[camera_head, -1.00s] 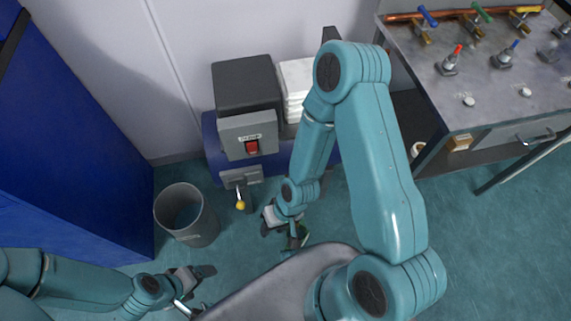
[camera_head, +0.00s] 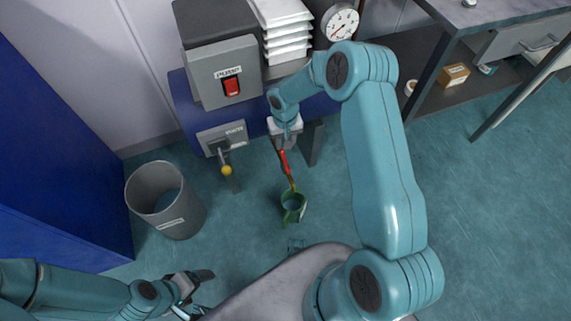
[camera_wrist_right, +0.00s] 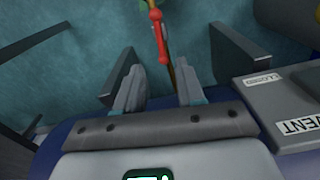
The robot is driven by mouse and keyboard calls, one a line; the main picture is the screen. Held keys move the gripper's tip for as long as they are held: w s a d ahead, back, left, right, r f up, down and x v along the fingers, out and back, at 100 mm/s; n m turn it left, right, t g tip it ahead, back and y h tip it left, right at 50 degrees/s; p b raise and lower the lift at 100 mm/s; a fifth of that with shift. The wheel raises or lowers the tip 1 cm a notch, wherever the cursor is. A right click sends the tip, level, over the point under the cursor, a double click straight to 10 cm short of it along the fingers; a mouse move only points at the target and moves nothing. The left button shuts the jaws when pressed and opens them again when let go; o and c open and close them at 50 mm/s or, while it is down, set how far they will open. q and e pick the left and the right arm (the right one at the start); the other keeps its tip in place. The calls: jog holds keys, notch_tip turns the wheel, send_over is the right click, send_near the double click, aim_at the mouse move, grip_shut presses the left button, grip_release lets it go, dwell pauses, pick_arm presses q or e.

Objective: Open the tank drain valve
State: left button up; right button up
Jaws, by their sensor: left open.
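The blue tank (camera_head: 187,105) stands against the wall. A red handle (camera_head: 284,162) on a thin brass-coloured stem shows below it, in front of my right gripper (camera_head: 286,140). In the right wrist view the red handle (camera_wrist_right: 160,40) lies beyond the gap between my right gripper's (camera_wrist_right: 156,72) two spread fingers. These are open, and I see no grip on it. A separate lever with a yellow knob (camera_head: 227,170) hangs from a grey plate at the left; the wrist view shows a VENT label (camera_wrist_right: 298,127). My left gripper (camera_head: 192,293) is open and empty at the lower left.
A grey bin (camera_head: 168,205) stands at the left. The grey pump box (camera_head: 224,75) with a red switch and a round gauge (camera_head: 342,23) are above. A bench (camera_head: 505,25) is at the right.

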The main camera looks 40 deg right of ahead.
aim_at(285, 160)
notch_tip(285, 160, down, 13)
jog(key=b, duration=0.2)
jog(key=shift+r+b, duration=0.2)
jog(key=shift+b, duration=0.2)
